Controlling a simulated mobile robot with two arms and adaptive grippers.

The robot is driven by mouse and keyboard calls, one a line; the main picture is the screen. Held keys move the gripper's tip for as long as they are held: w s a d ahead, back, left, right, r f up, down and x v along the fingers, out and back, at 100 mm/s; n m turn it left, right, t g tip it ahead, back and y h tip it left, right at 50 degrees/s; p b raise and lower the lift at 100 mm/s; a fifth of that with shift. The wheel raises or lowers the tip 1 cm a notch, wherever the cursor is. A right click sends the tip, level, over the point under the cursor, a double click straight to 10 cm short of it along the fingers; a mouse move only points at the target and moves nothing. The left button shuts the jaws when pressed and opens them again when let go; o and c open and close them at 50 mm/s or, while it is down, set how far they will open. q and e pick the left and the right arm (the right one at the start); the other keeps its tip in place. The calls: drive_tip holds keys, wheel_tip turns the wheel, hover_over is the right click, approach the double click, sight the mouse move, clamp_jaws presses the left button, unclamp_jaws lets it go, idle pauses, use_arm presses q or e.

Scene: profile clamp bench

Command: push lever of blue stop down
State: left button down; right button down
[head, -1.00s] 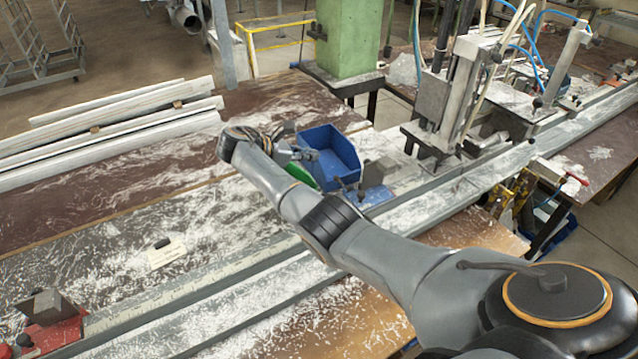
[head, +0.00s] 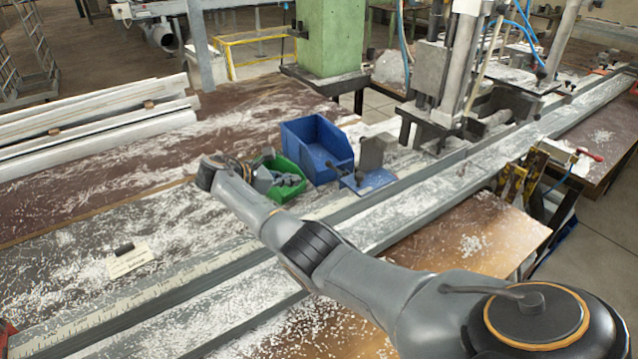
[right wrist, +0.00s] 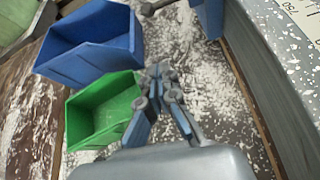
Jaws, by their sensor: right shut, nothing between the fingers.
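The blue stop (head: 377,182) sits on the bench beside the long profile rail. It has a blue base and a grey block (head: 371,154) on top. Its lever (head: 343,172) is a thin dark rod that slants up to the left and ends in a dark knob. In the right wrist view, part of the blue stop (right wrist: 209,18) and the lever knob (right wrist: 147,9) show at the top edge. My right gripper (head: 266,180) is shut and empty at the green bin, left of the stop and apart from it. It also shows in the right wrist view (right wrist: 160,72).
A blue bin (head: 317,150) stands right behind the lever, and a green bin (head: 287,187) stands beside it. The grey rail (head: 440,187) runs along the bench. A clamp column (head: 455,80) rises behind, at right. A small label (head: 130,262) lies on the bench.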

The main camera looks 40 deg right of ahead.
sight(335, 169)
drive_tip(key=shift+f, duration=0.15)
drive_tip(key=b+x, duration=0.1)
drive_tip(key=x, duration=0.9)
drive_tip(key=shift+d+f, duration=0.1)
drive_tip(key=r+p, duration=0.2)
drive_tip(key=r, duration=0.1)
drive_tip(key=r+p, duration=0.1)
drive_tip(key=shift+s+d+r, duration=0.15)
drive_tip(key=shift+s+d, duration=0.05)
drive_tip(key=shift+s, duration=0.1)
drive_tip(key=shift+w, duration=0.1)
